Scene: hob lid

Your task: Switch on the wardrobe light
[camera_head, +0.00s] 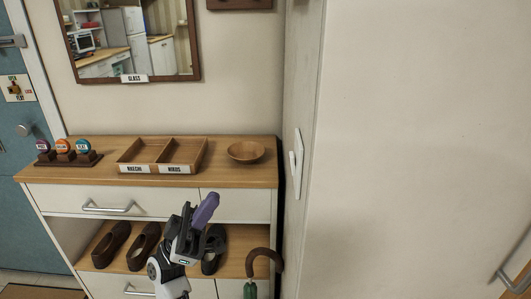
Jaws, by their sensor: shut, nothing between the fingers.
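A tall cream wardrobe (420,130) fills the right side of the view. I cannot tell whether the switch is on or off, and no lit lamp shows. My gripper (207,206), with purple fingers, is shut and empty. It is in front of the shoe cabinet, left of the switch plate and lower in the picture, apart from it.
The cabinet (215,178) holds a divided tray (161,152), a wooden bowl (245,151) and a rack of round tags (66,155). Shoes (112,243) sit on its shelf. An umbrella with a curved handle (264,253) stands near the wardrobe. A wardrobe handle (512,283) is lower right.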

